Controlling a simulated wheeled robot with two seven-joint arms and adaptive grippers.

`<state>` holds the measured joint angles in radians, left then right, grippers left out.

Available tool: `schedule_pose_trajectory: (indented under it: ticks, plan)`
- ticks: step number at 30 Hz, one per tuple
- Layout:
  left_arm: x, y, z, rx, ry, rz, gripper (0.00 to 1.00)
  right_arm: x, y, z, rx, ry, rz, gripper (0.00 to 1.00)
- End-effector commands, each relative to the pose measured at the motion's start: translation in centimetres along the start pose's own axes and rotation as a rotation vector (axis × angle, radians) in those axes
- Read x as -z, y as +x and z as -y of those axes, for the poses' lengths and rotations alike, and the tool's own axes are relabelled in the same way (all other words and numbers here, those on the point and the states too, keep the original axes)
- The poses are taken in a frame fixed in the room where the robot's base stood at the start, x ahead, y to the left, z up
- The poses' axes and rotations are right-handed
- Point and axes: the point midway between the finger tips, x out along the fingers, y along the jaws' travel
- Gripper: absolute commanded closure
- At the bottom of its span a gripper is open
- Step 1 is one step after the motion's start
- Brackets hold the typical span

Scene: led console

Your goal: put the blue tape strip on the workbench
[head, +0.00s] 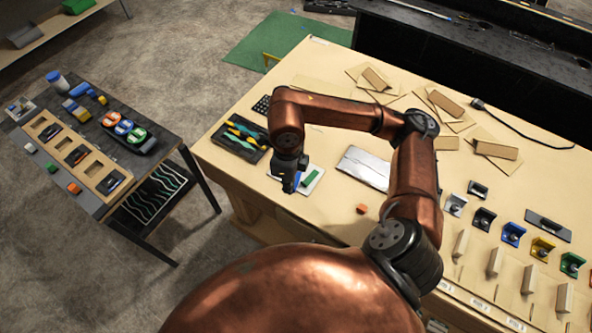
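A small blue piece (298,180), likely the blue tape strip, shows right beside my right gripper (289,185), at the left part of the workbench (333,212). The gripper points down over a white card (314,186), which also bears a green strip (307,180). The gripper hides part of the blue piece and of the card. I cannot tell whether its fingers are shut on the blue piece or only above it. My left gripper is out of view.
A black tray of tools (240,142) lies left of the card. A silver plate (364,168) and an orange block (361,209) lie to its right. Cardboard pieces (447,103) lie farther back. A separate side table (165,132) stands at the left. The bench between card and front edge is clear.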

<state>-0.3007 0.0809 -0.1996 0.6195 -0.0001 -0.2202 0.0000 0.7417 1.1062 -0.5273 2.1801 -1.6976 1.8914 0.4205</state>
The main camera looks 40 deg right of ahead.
Motion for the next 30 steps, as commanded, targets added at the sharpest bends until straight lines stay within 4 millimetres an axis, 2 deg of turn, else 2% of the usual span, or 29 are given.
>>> schedule_pose_trajectory:
  ticks: [4, 8, 11, 21, 24, 30]
  plan:
    - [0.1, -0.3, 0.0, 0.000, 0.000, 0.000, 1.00, 0.5, -0.6, -0.1, 0.002, 0.175, 0.000, 1.00]
    - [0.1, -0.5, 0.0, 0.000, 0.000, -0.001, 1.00, 0.5, -0.6, 0.2, 0.002, 0.245, 0.000, 1.00]
    - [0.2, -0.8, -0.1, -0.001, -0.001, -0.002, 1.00, -0.2, -0.1, 1.3, 0.000, 0.261, -0.003, 1.00]
    - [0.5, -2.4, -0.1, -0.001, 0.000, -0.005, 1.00, -4.4, 3.4, 7.9, -0.001, 0.259, -0.003, 1.00]
    - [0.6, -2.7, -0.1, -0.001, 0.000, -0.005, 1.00, -5.1, 5.6, 9.1, -0.001, 0.257, -0.004, 1.00]
    - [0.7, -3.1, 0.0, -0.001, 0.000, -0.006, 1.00, -6.3, 8.1, 11.0, 0.001, 0.255, 0.000, 1.00]
